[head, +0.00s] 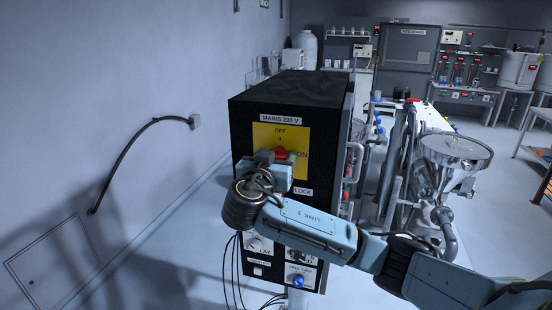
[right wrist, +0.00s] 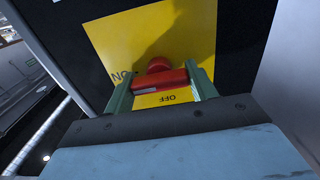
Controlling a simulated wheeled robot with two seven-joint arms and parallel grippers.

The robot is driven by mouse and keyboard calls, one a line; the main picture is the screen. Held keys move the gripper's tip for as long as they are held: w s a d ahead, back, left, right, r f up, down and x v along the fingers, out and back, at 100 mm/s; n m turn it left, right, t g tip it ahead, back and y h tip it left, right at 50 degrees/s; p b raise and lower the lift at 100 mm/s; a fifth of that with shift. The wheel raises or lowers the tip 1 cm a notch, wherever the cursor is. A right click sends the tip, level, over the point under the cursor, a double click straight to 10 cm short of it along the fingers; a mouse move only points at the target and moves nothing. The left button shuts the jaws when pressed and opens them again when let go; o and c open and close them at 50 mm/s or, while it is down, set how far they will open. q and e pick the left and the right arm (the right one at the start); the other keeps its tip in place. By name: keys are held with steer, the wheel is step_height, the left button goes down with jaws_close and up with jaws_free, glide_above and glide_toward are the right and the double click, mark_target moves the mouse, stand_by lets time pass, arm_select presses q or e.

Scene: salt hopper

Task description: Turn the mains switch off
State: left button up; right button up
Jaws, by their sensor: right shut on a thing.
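The mains switch is a red rotary handle (head: 281,154) on a yellow plate (head: 268,137) near the top of a black cabinet's front. The plate reads OFF at the top and ON at the right. In the right wrist view the plate appears upside down, and the red handle (right wrist: 162,80) lies between my two green fingers. My right gripper (head: 278,162) is shut on the handle, one finger on each side. The wrist hides part of the switch in the head view, and I cannot tell which mark the handle points at. My left gripper is out of view.
The black cabinet (head: 288,92) has a LOCK label and several knobs below, partly behind my right arm. A metal hopper (head: 452,150) and pipework stand to its right. A wall cable (head: 135,150) hangs at the left. Floor left of the cabinet is clear.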

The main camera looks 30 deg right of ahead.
steer(key=shift+f+n+b, duration=0.3)
steer(key=shift+n+b, duration=0.6)
steer(key=shift+b, duration=0.6)
steer(key=shift+n+b, duration=0.3)
steer(key=shift+r+n, duration=0.1)
steer(key=shift+n, duration=0.4)
steer(key=shift+r+n+p, duration=0.2)
steer(key=shift+n+p, duration=0.15)
steer(key=shift+n, duration=0.55)
steer(key=n+p, duration=0.1)
steer(key=n, duration=0.1)
steer(key=shift+n+p, duration=0.35)
steer(key=shift+n, duration=0.05)
steer(key=n+p, duration=0.1)
steer(key=n, duration=0.2)
steer(key=shift+n, duration=0.3)
steer(key=n, duration=0.6)
steer(key=shift+a+f+p, duration=0.1)
steer(key=shift+p, duration=0.25)
steer(key=shift+n, duration=0.3)
steer(key=o, duration=1)
